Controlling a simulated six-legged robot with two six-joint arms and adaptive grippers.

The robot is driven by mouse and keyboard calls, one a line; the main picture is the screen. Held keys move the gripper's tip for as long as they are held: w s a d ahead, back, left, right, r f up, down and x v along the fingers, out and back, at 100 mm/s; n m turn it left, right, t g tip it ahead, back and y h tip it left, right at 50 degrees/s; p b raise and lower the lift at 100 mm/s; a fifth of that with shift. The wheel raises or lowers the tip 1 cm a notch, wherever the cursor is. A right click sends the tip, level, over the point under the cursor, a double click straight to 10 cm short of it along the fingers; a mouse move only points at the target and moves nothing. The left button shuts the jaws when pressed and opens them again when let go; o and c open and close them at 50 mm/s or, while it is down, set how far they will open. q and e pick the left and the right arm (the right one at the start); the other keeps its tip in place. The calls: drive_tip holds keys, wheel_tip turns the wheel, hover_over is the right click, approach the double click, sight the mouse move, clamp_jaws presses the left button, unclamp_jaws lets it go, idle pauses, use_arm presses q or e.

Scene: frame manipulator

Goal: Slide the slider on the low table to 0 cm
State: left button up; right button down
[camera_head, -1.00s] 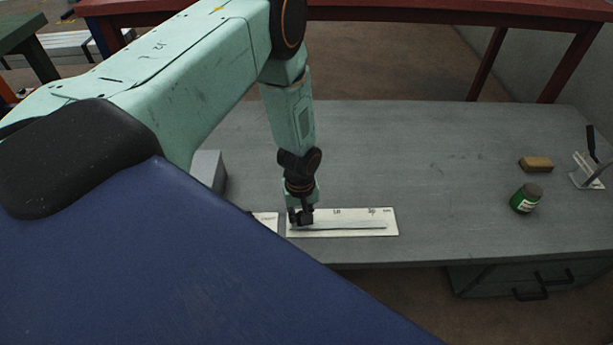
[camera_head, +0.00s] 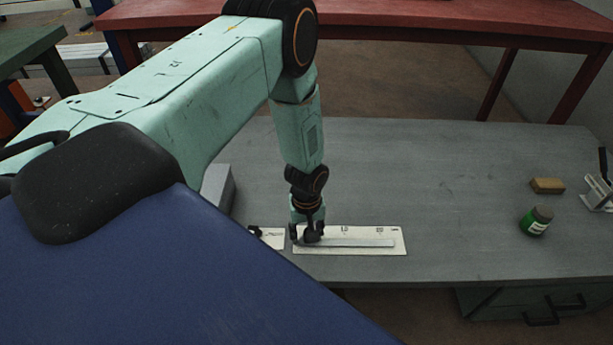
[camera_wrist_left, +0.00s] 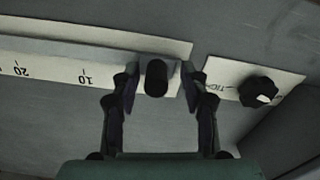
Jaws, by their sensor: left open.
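The slider's white scale plate (camera_head: 402,250) lies along the front edge of the grey low table (camera_head: 440,180), with a pale rail along it. The plate also shows in the left wrist view (camera_wrist_left: 45,72), where marks 10 and 20 run to the left. The black slider knob (camera_wrist_left: 156,78) stands near the plate's right end there, past the 10 mark. My left gripper (camera_head: 308,232) points down at the plate's left end in the head view. Its fingers (camera_wrist_left: 159,90) are open, one on each side of the knob, with gaps showing. The zero mark cannot be made out.
A second small white plate (camera_wrist_left: 222,72) with a black rotary knob (camera_wrist_left: 259,91) sits close beside the slider plate. A grey block (camera_head: 218,190) stands behind it. A green jar (camera_head: 536,221) and a tan block (camera_head: 547,186) are at the right. The table's middle is clear.

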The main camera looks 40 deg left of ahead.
sight(308, 228)
use_arm(q)
wheel_tip(308, 228, up, 12)
idle(0.5)
idle(0.5)
drive_tip(key=s+d+f+m+t+h, duration=0.2)
drive_tip(key=s+d+f+m+t, duration=0.1)
drive_tip(key=s+d+m, duration=0.4)
drive_tip(key=s+d+f+m+g+y, duration=0.1)
drive_tip(key=s, duration=0.8)
drive_tip(key=s+d+f+m+g+y+p, duration=0.1)
drive_tip(key=s+g, duration=0.1)
drive_tip(key=s, duration=0.7)
drive_tip(key=shift+f, duration=0.2)
